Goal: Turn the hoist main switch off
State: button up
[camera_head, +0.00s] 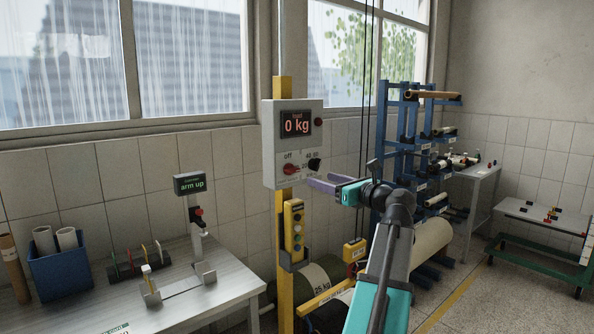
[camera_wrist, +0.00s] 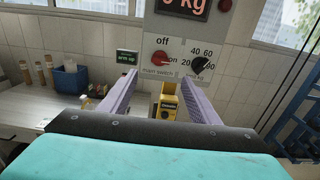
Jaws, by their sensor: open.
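The hoist control box (camera_head: 268,142) is a grey panel on a yellow post, with a display reading 0 kg. Its main switch (camera_head: 289,169) is a red knob low on the left, also in the wrist view (camera_wrist: 160,59). "Off" is printed above it and "on" to its right; the knob's pointer is too small to read surely. My gripper (camera_head: 314,183) is open and empty, in front of the panel. In the wrist view its purple fingers (camera_wrist: 158,80) reach up toward the panel's lower edge, below the knob and apart from it.
A black dial (camera_head: 314,165) with numbers sits right of the red knob. A yellow pendant (camera_head: 294,230) hangs on the post below. A bench (camera_head: 185,312) with an "arm up" stand (camera_head: 196,225) is at left; a blue roll rack (camera_head: 380,135) stands at right.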

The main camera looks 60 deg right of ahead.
aim_at(295, 170)
jog(key=shift+s+r, duration=0.15)
jog(key=p+x, duration=0.4)
jog(key=x, duration=0.8)
jog(key=shift+w+d, duration=0.25)
jog(key=shift+w, duration=0.05)
jog(key=shift+w+d, duration=0.15)
jog(key=shift+w, duration=0.45)
jog(key=c, duration=1.1)
jog(key=shift+o, duration=0.2)
